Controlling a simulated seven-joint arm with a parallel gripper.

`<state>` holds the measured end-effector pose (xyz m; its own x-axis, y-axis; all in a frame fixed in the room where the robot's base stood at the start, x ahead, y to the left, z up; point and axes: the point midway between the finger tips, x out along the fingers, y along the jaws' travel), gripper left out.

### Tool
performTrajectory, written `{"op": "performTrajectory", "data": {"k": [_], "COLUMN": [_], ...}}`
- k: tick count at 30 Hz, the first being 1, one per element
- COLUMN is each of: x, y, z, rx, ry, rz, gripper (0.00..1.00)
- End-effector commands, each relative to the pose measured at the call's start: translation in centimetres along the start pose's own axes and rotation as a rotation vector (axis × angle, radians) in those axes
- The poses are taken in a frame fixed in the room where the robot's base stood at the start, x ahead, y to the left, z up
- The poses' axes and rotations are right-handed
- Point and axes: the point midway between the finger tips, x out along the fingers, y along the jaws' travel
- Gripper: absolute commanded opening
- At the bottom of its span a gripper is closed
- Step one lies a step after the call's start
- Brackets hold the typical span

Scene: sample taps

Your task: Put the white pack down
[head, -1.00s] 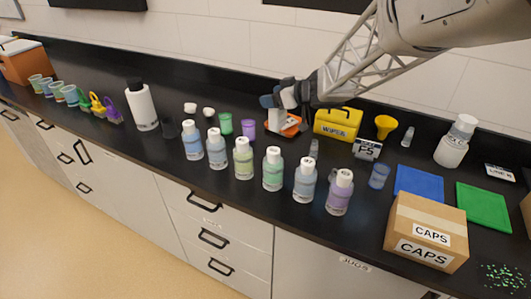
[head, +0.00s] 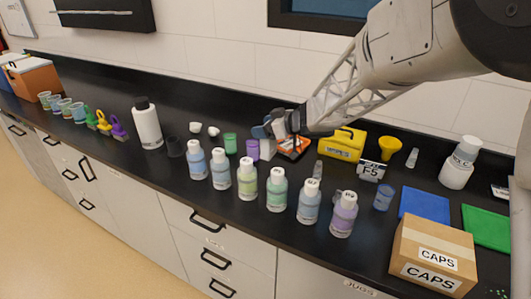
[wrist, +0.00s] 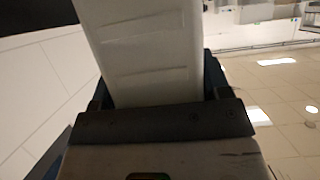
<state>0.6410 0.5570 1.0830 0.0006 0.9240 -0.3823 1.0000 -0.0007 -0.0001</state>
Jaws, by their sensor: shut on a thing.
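The white pack (wrist: 145,55) fills the middle of the wrist view, held between the fingers of my gripper. In the head view, my gripper (head: 272,128) is shut on the white pack (head: 267,149), which hangs below it, roughly upright. The pack is just left of an orange-and-white item (head: 294,146) and right of a purple cup (head: 252,149). I cannot tell whether its bottom touches the counter (head: 285,172).
Several capped bottles (head: 276,190) stand in front. A green cup (head: 230,143) is to the left. A yellow wipes case (head: 343,145), an F-5 sign (head: 371,171) and a yellow funnel (head: 390,152) are to the right. A CAPS box (head: 432,255) stands at front right.

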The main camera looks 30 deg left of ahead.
Motion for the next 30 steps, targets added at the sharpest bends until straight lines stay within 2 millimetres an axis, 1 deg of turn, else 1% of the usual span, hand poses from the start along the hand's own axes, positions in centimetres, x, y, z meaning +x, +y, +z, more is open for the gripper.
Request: {"op": "performTrajectory", "data": {"k": [1, 3, 7, 10, 19, 22, 30], "x": [0.3, 0.7, 1.2, 1.4, 1.4, 1.6, 2.6], "y": [0.0, 0.0, 0.0, 0.0, 0.0, 0.0, 0.0], "z": [0.8, 1.7, 2.9, 3.4, 3.5, 3.8, 6.3], "rx": [0.001, 0.001, 0.000, 0.000, -0.001, -0.001, 0.001], "ry": [-0.001, -0.001, 0.000, 0.000, 0.000, -0.001, -0.001], "rz": [-0.001, -0.001, 0.000, 0.000, 0.000, -0.001, -0.001], "gripper": [0.41, 0.41, 0.41, 0.41, 0.41, 0.41, 0.41]}}
